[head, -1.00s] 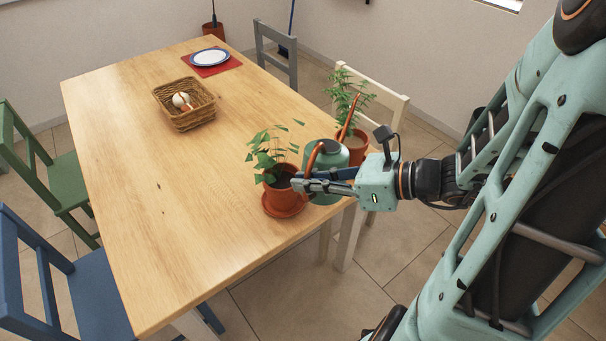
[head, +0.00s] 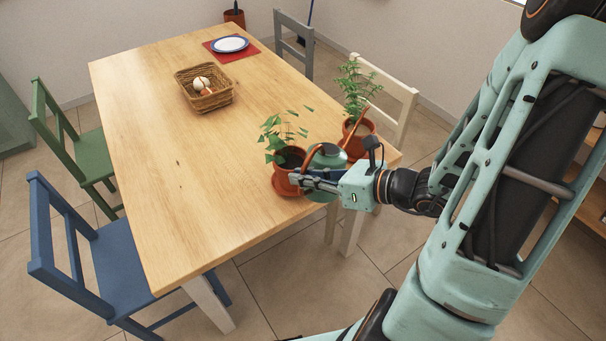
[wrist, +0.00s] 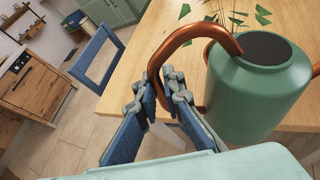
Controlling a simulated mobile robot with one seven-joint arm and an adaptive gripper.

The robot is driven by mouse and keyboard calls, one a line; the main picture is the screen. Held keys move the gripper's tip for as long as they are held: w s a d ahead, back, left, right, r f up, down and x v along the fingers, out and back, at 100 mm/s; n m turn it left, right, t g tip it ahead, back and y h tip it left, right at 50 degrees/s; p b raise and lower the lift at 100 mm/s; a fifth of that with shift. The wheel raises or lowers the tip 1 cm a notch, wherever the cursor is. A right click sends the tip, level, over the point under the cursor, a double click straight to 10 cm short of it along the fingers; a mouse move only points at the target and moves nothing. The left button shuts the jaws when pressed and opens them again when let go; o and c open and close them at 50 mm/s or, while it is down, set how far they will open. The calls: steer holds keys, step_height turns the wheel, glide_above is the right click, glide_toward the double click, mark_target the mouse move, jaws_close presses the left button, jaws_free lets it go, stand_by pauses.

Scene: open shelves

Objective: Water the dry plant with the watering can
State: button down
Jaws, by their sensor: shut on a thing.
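A green watering can (head: 326,163) with a copper-coloured handle and spout is near the table's right corner. In the wrist view the can (wrist: 255,95) looks upright. My gripper (head: 298,181) is shut on its curved handle (wrist: 157,62). I cannot tell whether the can's base touches the table. A leafy plant (head: 277,135) in a terracotta pot (head: 287,178) on a saucer is just left of the can. A second plant (head: 355,88) in a terracotta pot (head: 359,139) is behind the can, to the right. I cannot tell for sure which plant is dry.
The wooden table (head: 190,150) is mostly clear. A wicker basket (head: 212,100) holds small items, and a plate (head: 229,44) lies on a red mat behind it. Blue (head: 125,255), green (head: 95,155) and cream (head: 390,95) chairs stand around the table.

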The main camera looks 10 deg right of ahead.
mark_target(305, 192)
steer(key=shift+f+b, duration=1.75)
steer(key=shift+f, duration=0.5)
steer(key=shift+f+b, duration=0.35)
steer(key=shift+b, duration=0.1)
steer(key=shift+w+r+p, duration=0.1)
steer(key=shift+r+p, duration=0.2)
steer(key=shift+p, duration=0.05)
steer(key=shift+r+p, duration=0.9)
steer(key=shift+p, duration=0.3)
steer(key=shift+d+r+m+p, duration=0.1)
steer(key=shift+r+m+p, duration=0.15)
steer(key=shift+m+p, duration=0.1)
steer(key=shift+w+d+r+y+p, duration=0.15)
steer(key=shift+r+y+p, duration=0.15)
steer(key=shift+r+p, duration=0.75)
steer(key=shift+p, duration=0.35)
